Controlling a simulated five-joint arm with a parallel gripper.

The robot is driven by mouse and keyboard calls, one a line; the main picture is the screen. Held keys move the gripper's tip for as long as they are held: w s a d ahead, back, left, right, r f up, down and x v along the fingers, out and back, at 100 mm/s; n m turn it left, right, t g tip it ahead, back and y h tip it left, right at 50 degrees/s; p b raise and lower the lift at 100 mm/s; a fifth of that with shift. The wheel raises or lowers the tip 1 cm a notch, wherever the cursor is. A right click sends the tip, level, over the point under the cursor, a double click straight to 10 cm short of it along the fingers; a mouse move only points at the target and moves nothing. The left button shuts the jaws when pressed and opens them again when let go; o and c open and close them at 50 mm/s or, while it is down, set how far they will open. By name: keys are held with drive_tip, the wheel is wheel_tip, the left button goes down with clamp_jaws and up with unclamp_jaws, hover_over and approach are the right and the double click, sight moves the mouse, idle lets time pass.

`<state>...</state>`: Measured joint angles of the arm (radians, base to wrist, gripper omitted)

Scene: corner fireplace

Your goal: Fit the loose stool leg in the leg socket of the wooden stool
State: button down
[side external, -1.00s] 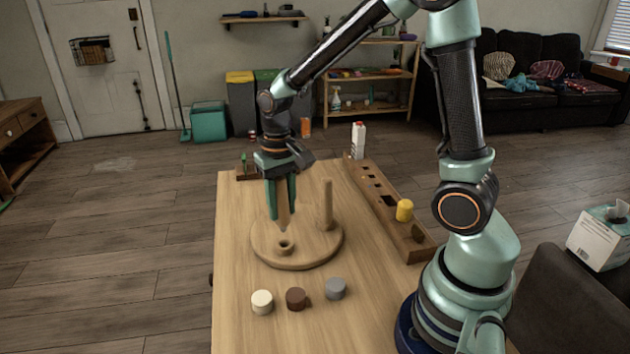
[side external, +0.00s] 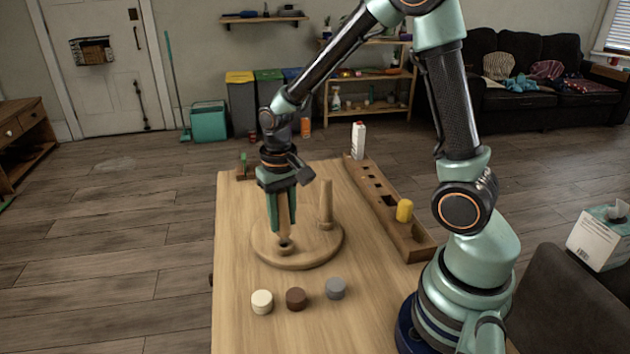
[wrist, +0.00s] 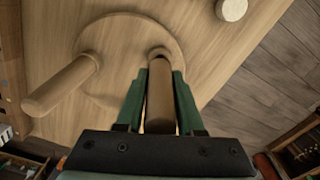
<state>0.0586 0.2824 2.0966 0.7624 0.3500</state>
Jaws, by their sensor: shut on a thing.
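The wooden stool (side external: 310,256) lies as a round disc on the table, with one fixed leg (side external: 326,203) standing up from it. Its leg socket (side external: 285,247) is a raised ring near the front left of the disc. My gripper (side external: 284,228) is shut on the loose stool leg (side external: 284,211), which is close to upright. The leg's lower end is at the socket's mouth; I cannot tell if it is inside. In the wrist view the leg (wrist: 160,105) lies between my fingers, its far end meeting the socket and hiding most of it.
Cream (side external: 262,302), brown (side external: 296,299) and grey (side external: 335,289) round pieces lie in front of the stool. A long wooden rack (side external: 385,205) with a yellow piece (side external: 404,210) runs along the right edge. A small block with a green item (side external: 243,166) stands back left.

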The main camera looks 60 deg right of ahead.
drive_tip(key=shift+f, duration=1.3)
idle(1.0)
drive_tip(key=shift+c, duration=2.2)
unclamp_jaws()
wheel_tip(320, 180, up, 12)
drive_tip(key=s+a+r+n+t, duration=0.2)
drive_tip(key=s+r+n+t, duration=0.2)
drive_tip(key=s+r+t, duration=0.1)
drive_tip(key=shift+s+r+n+t, duration=0.3)
drive_tip(key=shift+s+r, duration=0.5)
drive_tip(key=shift+s, duration=0.45)
